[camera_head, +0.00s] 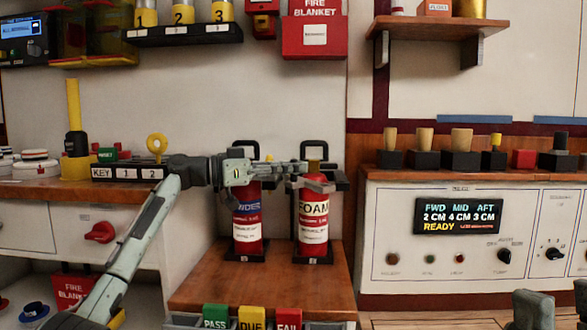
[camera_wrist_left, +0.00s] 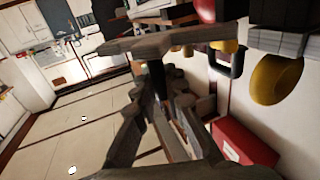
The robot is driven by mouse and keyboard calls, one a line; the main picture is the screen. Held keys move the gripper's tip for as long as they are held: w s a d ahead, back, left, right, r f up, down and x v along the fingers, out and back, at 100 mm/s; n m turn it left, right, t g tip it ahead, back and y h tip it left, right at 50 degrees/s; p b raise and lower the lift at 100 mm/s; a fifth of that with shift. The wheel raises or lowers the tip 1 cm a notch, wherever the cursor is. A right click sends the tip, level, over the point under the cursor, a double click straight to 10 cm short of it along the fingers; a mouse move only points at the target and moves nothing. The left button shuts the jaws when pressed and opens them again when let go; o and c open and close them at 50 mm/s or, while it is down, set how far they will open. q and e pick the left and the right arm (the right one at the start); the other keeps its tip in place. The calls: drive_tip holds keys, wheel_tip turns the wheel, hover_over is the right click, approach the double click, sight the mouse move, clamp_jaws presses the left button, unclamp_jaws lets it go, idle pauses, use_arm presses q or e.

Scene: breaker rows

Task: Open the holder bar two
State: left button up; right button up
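Two red extinguishers stand side by side in black holders on a wooden bench. The left extinguisher (camera_head: 247,220) has a blue label. The right extinguisher (camera_head: 313,222) reads FOAM. Black frames rise behind both, and a dark bar (camera_head: 341,180) shows beside the top of the right one. My left gripper (camera_head: 292,170) reaches across from the left at the height of the extinguisher tops. Its fingertips are at the right extinguisher's top and partly hide it. In the left wrist view its dark fingers (camera_wrist_left: 157,95) show, but contact or grip is unclear. Grey blocks at the lower right may be my right gripper (camera_head: 556,308).
PASS, DUE and FAIL tags (camera_head: 251,318) line the bench's front. A console (camera_head: 462,230) stands right. A red fire blanket box (camera_head: 315,35) hangs above.

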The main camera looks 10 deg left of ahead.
use_arm(q)
drive_tip(key=o, duration=0.5)
wheel_tip(320, 180, up, 10)
idle(0.5)
idle(0.3)
